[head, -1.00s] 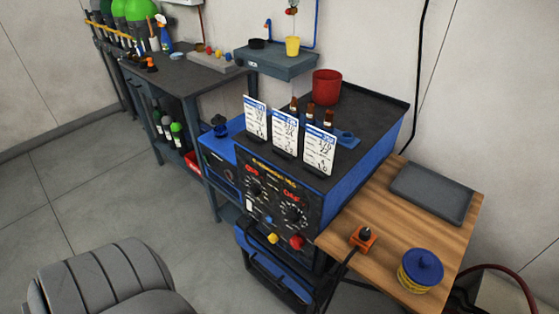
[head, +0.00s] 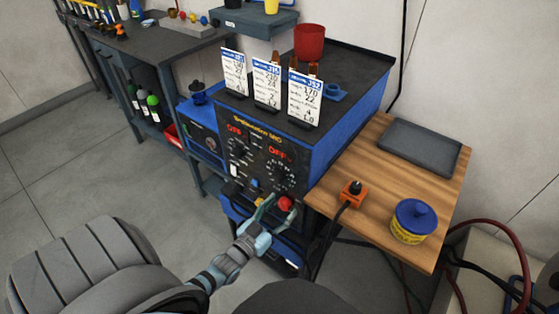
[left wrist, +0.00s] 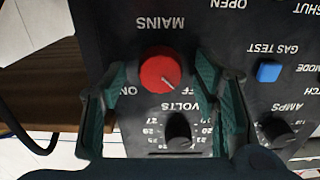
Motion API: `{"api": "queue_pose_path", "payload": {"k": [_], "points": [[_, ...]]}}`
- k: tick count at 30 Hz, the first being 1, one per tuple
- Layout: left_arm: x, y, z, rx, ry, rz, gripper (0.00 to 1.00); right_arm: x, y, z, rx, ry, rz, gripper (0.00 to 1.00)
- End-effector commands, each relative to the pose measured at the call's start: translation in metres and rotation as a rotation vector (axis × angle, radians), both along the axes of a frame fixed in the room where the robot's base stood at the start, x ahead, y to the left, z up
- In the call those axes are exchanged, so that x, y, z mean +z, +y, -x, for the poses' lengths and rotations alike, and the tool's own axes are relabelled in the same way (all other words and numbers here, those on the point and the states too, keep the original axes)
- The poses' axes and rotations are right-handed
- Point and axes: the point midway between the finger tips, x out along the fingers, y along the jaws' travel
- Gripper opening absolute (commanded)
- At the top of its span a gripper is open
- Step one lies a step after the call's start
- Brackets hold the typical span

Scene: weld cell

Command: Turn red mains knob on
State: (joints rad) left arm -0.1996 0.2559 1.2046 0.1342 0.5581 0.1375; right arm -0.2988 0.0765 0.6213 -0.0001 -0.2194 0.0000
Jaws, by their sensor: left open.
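The red mains knob (head: 285,203) is low on the front panel of the dark welding machine (head: 262,150). In the left wrist view the panel appears upside down, and the red knob (left wrist: 159,68) sits under the word MAINS. Its white mark points to the lower right, towards the partly hidden OFF label; ON is at the lower left. My left gripper (head: 279,207) is open, its green-padded fingers on either side of the knob, with a visible gap at each side. My right gripper is not in view.
A black volts knob (left wrist: 178,128), a blue gas test button (left wrist: 269,71) and an amps knob (left wrist: 277,130) are close by. A wooden table (head: 375,195) with an orange socket (head: 352,194) and a blue-lidded tub (head: 414,221) stands right of the machine.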

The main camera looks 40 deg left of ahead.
Motion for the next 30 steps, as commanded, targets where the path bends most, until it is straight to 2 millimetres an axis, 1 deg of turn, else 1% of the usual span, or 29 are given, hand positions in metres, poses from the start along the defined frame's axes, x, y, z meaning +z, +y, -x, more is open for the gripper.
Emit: {"api": "queue_pose_path", "payload": {"k": [5, 6, 11, 12, 15, 23, 30], "points": [[0.0003, -0.0001, -0.0003, 0.0, 0.0, 0.0, 0.55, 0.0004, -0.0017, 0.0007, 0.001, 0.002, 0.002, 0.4], [0.0003, -0.0001, -0.0002, 0.0, 0.0, 0.0, 0.52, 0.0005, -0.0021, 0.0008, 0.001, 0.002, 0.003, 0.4], [0.0003, -0.0001, -0.0001, 0.0, 0.0, 0.0, 0.26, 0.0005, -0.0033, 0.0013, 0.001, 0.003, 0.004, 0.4], [0.0003, -0.0001, 0.0, 0.0, 0.0, 0.0, 0.2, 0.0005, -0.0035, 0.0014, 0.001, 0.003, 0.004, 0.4], [0.0003, -0.0001, 0.0, 0.0, 0.0, 0.0, 0.06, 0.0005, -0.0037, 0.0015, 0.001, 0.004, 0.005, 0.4], [0.0004, -0.0001, 0.0001, 0.0, 0.002, -0.024, 0.06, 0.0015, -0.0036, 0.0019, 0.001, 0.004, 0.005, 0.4], [0.0012, -0.0001, -0.0001, 0.0, 0.003, -0.128, 0.06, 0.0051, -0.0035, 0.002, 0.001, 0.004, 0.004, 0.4]]}}
